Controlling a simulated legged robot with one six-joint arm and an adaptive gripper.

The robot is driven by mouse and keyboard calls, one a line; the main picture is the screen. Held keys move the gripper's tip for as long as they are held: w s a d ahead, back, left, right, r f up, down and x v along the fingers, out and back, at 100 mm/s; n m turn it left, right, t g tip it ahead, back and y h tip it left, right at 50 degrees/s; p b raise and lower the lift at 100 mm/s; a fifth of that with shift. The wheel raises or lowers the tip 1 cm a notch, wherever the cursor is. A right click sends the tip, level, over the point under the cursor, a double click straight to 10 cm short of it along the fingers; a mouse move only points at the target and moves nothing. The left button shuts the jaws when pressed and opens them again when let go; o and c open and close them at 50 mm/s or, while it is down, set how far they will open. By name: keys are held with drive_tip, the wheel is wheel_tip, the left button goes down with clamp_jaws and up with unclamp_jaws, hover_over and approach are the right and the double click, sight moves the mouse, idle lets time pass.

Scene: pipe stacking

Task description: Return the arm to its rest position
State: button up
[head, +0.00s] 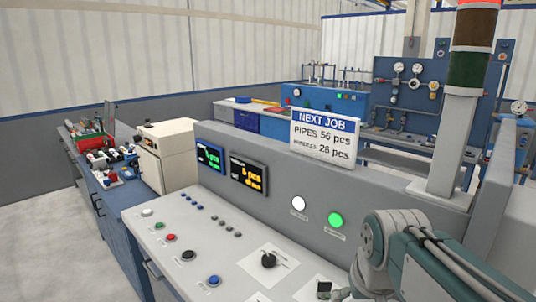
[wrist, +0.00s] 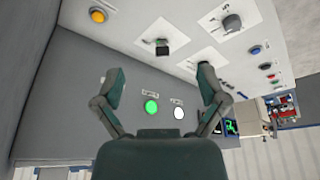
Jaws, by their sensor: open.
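My gripper (wrist: 160,88) shows in the wrist view with its two fingers spread apart and nothing between them. It faces the control console (head: 138,222), with a lit green button (wrist: 151,106) and a white button (wrist: 179,113) visible beyond it. The gaps between fingers and console cannot be judged exactly. In the head view my arm (head: 415,262) is at the lower right, in front of the console. The fingertips are not clearly visible there.
The console carries a black knob (head: 268,260), several push buttons, two small displays (head: 248,176) and a sign (head: 325,137). A signal tower (head: 462,130) rises at right. A blue bench (head: 120,205) with a beige box (head: 167,155) stands at left. Open floor (head: 45,245) lies at far left.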

drive_tip(key=s+f+t, duration=0.1)
drive_tip(key=s+f, duration=0.2)
drive_tip(key=s, duration=0.6)
drive_tip(key=shift+s+f+t, duration=0.25)
drive_tip(key=shift+t, duration=0.15)
drive_tip(key=shift+s, duration=0.1)
